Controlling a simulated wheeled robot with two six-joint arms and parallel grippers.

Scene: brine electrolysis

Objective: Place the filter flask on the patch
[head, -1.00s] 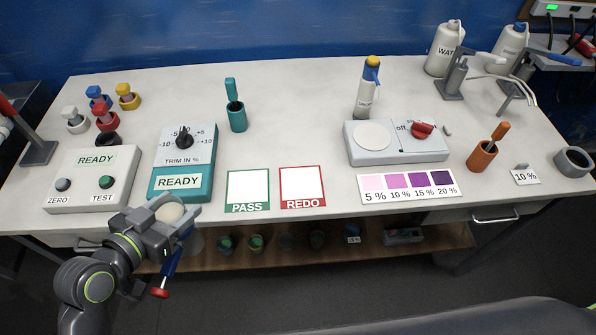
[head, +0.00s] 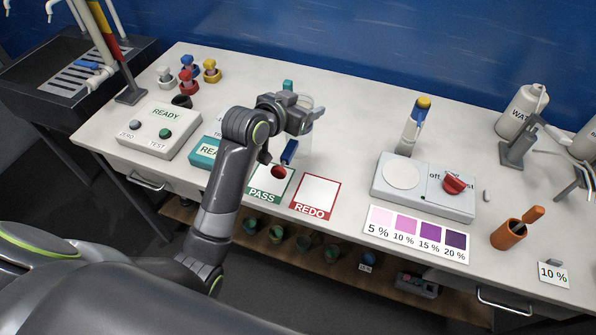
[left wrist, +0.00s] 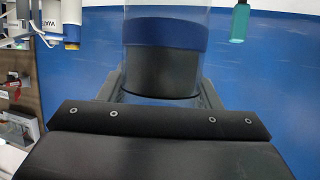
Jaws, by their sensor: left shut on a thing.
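My left gripper (head: 297,116) is shut on the filter flask (head: 304,142), a clear glass vessel, and holds it above the bench. A blue piece with a red end hangs beside it. The left wrist view shows the clear, round glass with a blue band (left wrist: 165,30) between the fingers; its lower part is hidden. Two white patches lie below: the green-edged PASS patch (head: 262,195), partly hidden by the red end and arm, and the red-edged REDO patch (head: 318,192), fully in view. My right gripper is not in view.
The teal trim box (head: 203,153) is partly behind my left arm. The stirrer-like box (head: 420,190) with a red knob and the pink-to-purple colour card (head: 415,235) stand to the right. The bench between the REDO patch and that box is clear.

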